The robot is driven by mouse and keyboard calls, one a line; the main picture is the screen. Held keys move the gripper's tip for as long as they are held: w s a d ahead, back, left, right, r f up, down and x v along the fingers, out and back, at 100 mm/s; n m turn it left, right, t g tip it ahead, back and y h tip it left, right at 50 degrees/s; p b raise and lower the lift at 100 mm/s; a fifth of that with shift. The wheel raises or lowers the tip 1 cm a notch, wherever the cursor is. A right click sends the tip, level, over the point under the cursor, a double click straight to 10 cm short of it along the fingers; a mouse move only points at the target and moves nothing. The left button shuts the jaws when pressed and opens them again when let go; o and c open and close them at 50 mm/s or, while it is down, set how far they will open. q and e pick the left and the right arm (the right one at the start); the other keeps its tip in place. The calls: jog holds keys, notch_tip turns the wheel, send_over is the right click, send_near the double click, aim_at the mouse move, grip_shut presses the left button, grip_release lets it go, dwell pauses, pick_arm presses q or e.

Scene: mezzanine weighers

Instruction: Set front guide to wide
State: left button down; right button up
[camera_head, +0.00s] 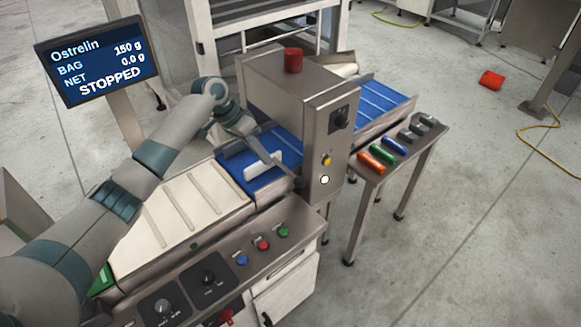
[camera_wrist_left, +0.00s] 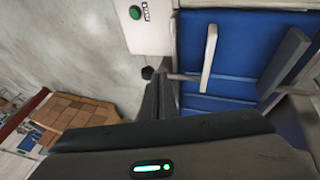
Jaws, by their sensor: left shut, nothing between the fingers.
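The front guide is a pale bar (camera_head: 264,165) standing on the blue belt (camera_head: 283,146) before the steel housing. In the left wrist view the pale bar (camera_wrist_left: 209,58) stands over the blue belt (camera_wrist_left: 240,25), with a thin rod at its lower end. A grey bar (camera_wrist_left: 286,62) stands on the belt's other side. My left gripper (camera_head: 262,138) is over the belt, behind the pale bar in the head view. Its shut fingers (camera_wrist_left: 159,84) are empty and near the rod; I cannot tell whether they touch it. My right gripper is out of view.
The steel housing (camera_head: 303,95) with a red top stands close right of my left gripper. A screen (camera_head: 97,65) reads STOPPED. A console with knobs and buttons (camera_head: 263,244) runs along the front. A side table (camera_head: 424,146) holds several coloured items.

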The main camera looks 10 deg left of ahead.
pick_arm(q)
jog(key=w+r, duration=0.1)
jog(key=w+a+r, duration=0.1)
jog(key=w+r, duration=0.1)
jog(key=r, duration=0.1)
jog(key=shift+a, duration=0.25)
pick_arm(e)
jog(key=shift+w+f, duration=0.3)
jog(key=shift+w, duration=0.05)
pick_arm(q)
jog(key=shift+f, duration=0.1)
